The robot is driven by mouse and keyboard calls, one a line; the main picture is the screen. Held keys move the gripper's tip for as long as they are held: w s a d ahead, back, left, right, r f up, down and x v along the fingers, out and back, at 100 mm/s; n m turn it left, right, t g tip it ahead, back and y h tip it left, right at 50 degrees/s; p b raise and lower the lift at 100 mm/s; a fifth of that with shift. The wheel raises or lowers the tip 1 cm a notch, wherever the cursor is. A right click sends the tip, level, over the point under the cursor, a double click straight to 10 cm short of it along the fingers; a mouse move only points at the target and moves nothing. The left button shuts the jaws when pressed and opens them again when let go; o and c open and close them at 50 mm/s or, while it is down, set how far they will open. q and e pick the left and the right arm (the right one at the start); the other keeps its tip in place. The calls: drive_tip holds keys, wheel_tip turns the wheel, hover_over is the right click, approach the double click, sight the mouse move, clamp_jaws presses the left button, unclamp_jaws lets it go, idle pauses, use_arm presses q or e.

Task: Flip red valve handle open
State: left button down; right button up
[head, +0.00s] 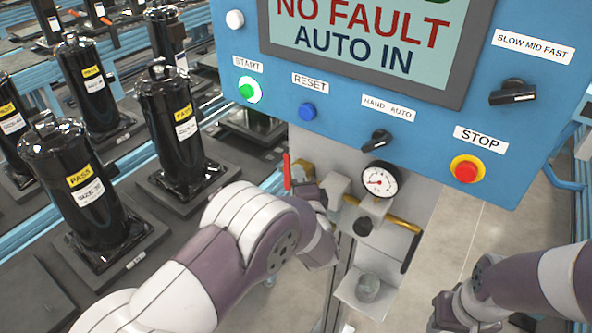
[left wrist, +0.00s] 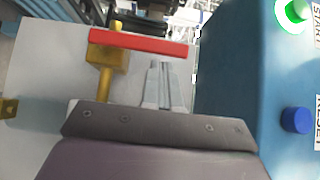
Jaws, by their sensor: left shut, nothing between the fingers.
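The red valve handle (head: 287,172) shows in the head view as a thin upright red bar by the panel's lower left. In the left wrist view the red handle (left wrist: 138,42) lies crosswise over a brass valve body (left wrist: 105,70) on a pipe. My left gripper (head: 306,188) is beside the handle, just to its right in the head view. In the left wrist view its fingers (left wrist: 158,82) are shut and empty, with the tips near the bar's right half. I cannot tell whether they touch it.
A blue control panel (head: 225,85) with buttons and switches overhangs the valve area. A pressure gauge (head: 379,180) and a yellow pipe (head: 403,224) stand right of the left gripper. Black compressors (head: 172,125) fill the left side.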

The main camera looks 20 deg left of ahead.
use_arm(q)
drive_tip(key=shift+w+a, duration=0.1)
drive_tip(key=shift+a, duration=0.25)
drive_tip(key=shift+a+r+p, duration=0.15)
drive_tip(key=shift+a+p, duration=0.05)
drive_tip(key=shift+p, duration=0.35)
